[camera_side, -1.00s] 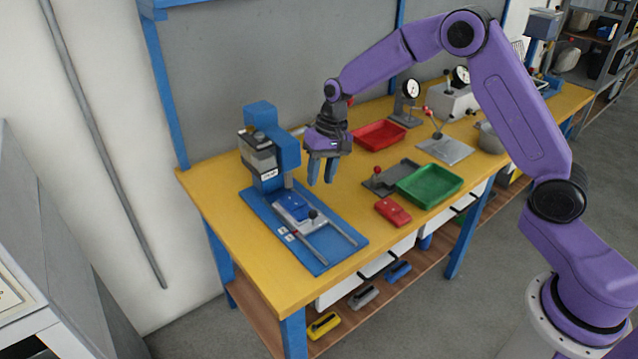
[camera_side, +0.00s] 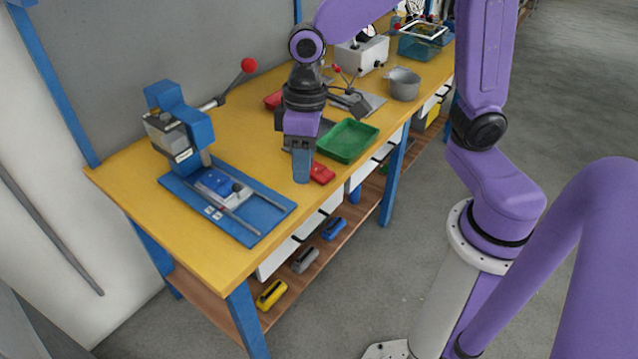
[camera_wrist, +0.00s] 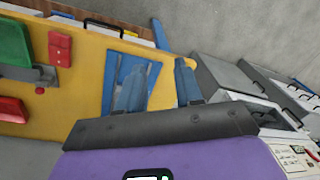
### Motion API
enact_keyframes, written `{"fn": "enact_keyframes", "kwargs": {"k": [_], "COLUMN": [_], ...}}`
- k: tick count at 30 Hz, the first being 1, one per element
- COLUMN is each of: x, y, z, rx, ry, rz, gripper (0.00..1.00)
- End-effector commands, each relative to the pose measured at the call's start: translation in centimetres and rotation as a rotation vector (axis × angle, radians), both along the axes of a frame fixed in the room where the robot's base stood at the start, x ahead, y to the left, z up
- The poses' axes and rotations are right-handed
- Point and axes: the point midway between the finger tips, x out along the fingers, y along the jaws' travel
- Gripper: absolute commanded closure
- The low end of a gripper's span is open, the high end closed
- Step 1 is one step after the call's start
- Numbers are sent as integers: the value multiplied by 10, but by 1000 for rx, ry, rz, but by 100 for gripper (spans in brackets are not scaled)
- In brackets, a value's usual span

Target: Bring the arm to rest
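My gripper (camera_side: 302,176) hangs pointing down above the yellow bench (camera_side: 215,265), in line with the red block (camera_side: 322,173) in the side view; the gap between them is hard to judge. In the wrist view the two blue fingers of my gripper (camera_wrist: 158,70) stand apart with nothing between them. The red block (camera_wrist: 60,48) shows there well to the left of the fingers. A blue block (camera_side: 215,183) sits in the fixture on the blue base plate (camera_side: 258,230) under the press (camera_side: 180,125).
A green tray (camera_side: 347,141) lies behind the red block. A red tray (camera_side: 272,100) is partly hidden by my arm. The press lever with its red knob (camera_side: 249,65) sticks up. A grey pot (camera_side: 403,84) stands farther back. The bench's front left is clear.

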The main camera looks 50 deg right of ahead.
Motion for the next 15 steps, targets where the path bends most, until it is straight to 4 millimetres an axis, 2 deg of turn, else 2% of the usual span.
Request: {"fn": "enact_keyframes", "kwargs": {"k": [1,6,10,15], "x": [-23,-89,-126,-151], "y": [-6,-32,-54,-73], "z": [5,11,11,8], "rx": [-5,-33,-49,-63], "ry": [-10,-32,-50,-61], "rz": [70,295,438,548], "gripper": [65,65,65,65]}}
